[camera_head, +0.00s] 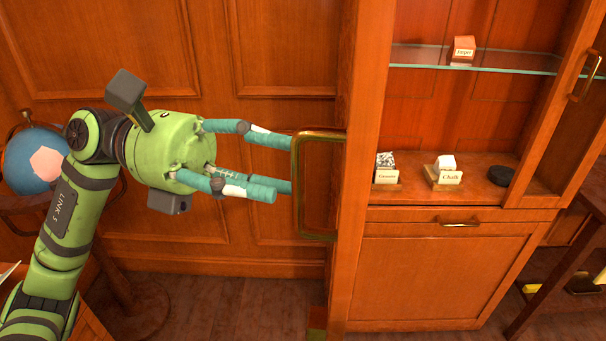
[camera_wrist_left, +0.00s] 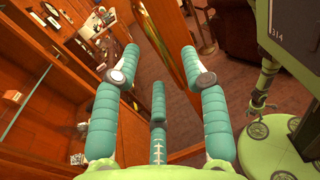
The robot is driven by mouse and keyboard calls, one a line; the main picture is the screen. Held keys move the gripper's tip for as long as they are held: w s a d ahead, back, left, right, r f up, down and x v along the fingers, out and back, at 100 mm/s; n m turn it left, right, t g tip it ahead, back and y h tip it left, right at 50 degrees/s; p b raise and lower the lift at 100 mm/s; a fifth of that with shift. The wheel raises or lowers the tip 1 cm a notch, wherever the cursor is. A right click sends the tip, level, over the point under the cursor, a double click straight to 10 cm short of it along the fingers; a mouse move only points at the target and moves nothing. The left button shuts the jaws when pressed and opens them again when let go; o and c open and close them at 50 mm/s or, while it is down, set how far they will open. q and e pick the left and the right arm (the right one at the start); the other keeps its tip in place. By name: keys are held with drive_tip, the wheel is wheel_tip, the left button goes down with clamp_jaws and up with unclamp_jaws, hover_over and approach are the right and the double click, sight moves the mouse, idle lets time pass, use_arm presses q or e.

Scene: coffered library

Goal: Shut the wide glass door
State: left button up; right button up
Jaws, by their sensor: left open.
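A wooden door frame (camera_head: 362,130) stands nearly edge-on at the left side of the display cabinet, swung out from it; its glass can hardly be made out. A large brass handle (camera_head: 318,185) projects from its left face. My left gripper (camera_head: 283,163) is open, with its teal fingers pointing right at the handle, their tips at or just short of its near bar; contact is unclear. In the left wrist view the handle (camera_wrist_left: 165,40) shows beyond and between the spread fingers (camera_wrist_left: 160,70).
The cabinet holds a glass shelf (camera_head: 480,59) with a labelled block (camera_head: 463,50), and labelled samples such as chalk (camera_head: 446,171) below. Another framed door (camera_head: 545,115) with a brass handle (camera_head: 585,75) is at right. A globe (camera_head: 33,160) stands left, behind my arm.

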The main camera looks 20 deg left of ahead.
sight(295, 179)
use_arm(q)
drive_tip(key=d, duration=0.2)
drive_tip(key=p, duration=0.1)
drive_tip(key=shift+s+d+r, duration=0.15)
drive_tip(key=shift+d+r, duration=0.1)
drive_tip(key=shift+d, duration=0.15)
drive_tip(key=shift+d+f, duration=0.15)
drive_tip(key=shift+d, duration=0.45)
clamp_jaws()
